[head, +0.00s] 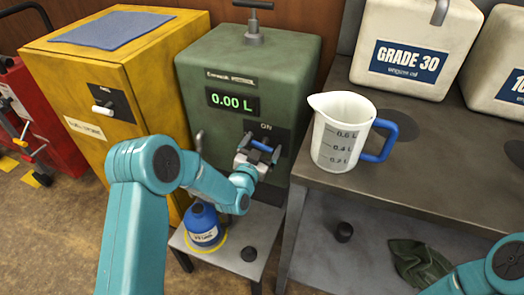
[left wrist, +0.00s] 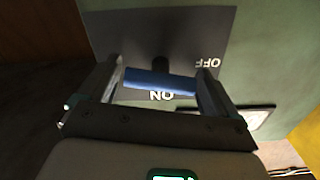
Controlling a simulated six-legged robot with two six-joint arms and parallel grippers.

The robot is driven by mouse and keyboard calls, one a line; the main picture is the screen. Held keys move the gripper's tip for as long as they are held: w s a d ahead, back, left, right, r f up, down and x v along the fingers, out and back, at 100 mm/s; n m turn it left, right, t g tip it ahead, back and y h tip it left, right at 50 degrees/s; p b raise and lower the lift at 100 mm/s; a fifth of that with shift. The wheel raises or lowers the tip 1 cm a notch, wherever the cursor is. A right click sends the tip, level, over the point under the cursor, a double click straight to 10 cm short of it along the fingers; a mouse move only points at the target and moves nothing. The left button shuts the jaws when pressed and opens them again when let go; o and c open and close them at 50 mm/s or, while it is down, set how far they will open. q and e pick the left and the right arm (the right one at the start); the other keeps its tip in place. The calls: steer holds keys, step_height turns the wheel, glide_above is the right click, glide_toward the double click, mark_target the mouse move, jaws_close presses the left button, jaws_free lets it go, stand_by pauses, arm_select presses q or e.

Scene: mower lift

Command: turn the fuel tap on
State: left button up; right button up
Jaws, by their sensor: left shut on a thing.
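The fuel tap's blue handle (head: 262,146) is on the front of the green fuel tank (head: 285,70), whose display reads 0.00 L. My left gripper (head: 259,153) is at the handle and shut on it. In the left wrist view the blue handle (left wrist: 160,79) lies crosswise between the two fingers of my left gripper (left wrist: 160,85). There the ON mark (left wrist: 162,95) shows upside down close beside the handle, and the OFF mark (left wrist: 207,62) is off to the right. My right gripper is out of view.
A blue fuel can (head: 203,225) stands on a small stool (head: 225,262) below the tap. A black cap (head: 249,254) lies beside it. A yellow cabinet (head: 135,85) is left of the tank. A measuring jug (head: 340,130) stands on the bench (head: 445,165) to the right.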

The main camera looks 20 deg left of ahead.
arm_select(q)
steer(key=m+b, duration=0.6)
steer(key=shift+d+f+b, duration=0.1)
steer(key=shift+f+b, duration=0.2)
steer(key=shift+b, duration=0.05)
steer(key=shift+m+b, duration=0.8)
steer(key=shift+m, duration=0.3)
steer(key=m+b, duration=0.2)
steer(key=m, duration=0.1)
steer(key=shift+m, duration=0.3)
steer(key=shift+r+m+b, duration=0.1)
steer(key=shift+m+b, duration=0.9)
steer(key=shift+m, duration=0.7)
steer(key=o, duration=0.7)
steer(key=shift+r, duration=0.1)
